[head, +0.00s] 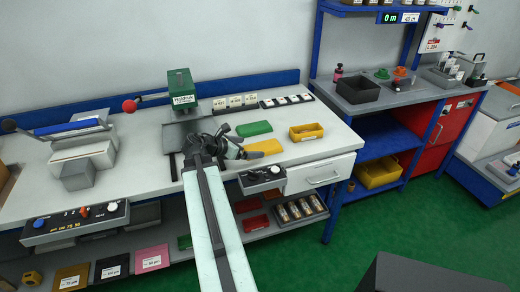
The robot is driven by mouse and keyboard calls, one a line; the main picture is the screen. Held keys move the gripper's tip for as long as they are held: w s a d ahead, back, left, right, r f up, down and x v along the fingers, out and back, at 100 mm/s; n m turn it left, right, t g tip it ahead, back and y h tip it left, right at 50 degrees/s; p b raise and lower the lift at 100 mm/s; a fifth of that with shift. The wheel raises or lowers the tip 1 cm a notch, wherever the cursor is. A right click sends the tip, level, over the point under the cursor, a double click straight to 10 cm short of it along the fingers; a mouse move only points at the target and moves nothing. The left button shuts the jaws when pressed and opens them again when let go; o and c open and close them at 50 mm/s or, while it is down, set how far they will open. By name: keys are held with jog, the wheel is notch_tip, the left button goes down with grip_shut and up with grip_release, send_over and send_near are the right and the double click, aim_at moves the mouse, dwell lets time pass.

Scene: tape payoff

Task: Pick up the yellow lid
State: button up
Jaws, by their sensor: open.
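The yellow lid (266,147) is a flat yellow piece lying on the white workbench, in the middle of the head view. Its left end is close to my gripper and may be partly hidden by it. My gripper (234,143) is dark, open and appears empty, just left of the lid. I cannot tell its height above the bench or whether it touches the lid. A flat green piece (254,129) like the lid lies just behind it.
A yellow bin (306,137) stands right of the lid. A green press (181,90) stands behind left of my gripper. A control box (262,173) sits at the bench's front edge. White blocks (236,103) line the back. Bare white bench (300,157) shows right of the lid.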

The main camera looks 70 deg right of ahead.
aim_at(262, 147)
jog(key=shift+x, duration=0.8)
jog(key=shift+b+x, duration=1.3)
jog(key=shift+x, duration=1.4)
jog(key=shift+w+r, duration=0.1)
jog(key=shift+r, duration=0.05)
jog(key=c, duration=1.5)
